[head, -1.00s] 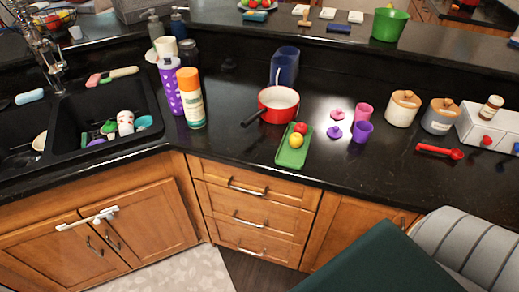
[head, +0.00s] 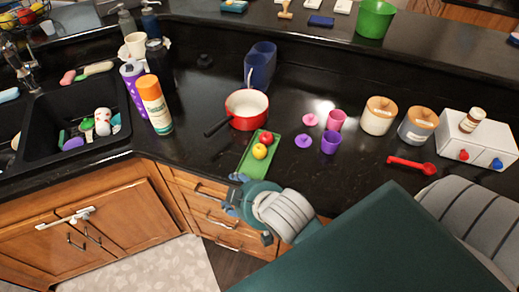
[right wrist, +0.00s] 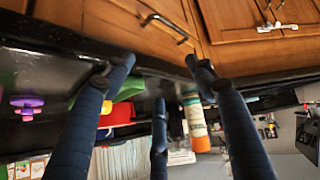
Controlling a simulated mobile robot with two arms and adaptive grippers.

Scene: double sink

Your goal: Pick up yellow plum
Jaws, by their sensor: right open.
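The yellow plum (head: 260,151) lies on a narrow green tray (head: 246,166) near the counter's front edge, just in front of a red fruit (head: 266,138) on the same tray. My right gripper (head: 238,196) is open and empty at the front edge of the counter, just short of the tray and apart from the plum. In the right wrist view its dark blue fingers (right wrist: 160,75) are spread, with the green tray (right wrist: 129,89) partly hidden behind one finger. My left gripper is not in view.
A red pot (head: 247,110) stands behind the tray, its dark handle pointing left. An orange-capped bottle (head: 155,104) stands left, beside the sink. Drawers (head: 195,207) lie below the counter edge.

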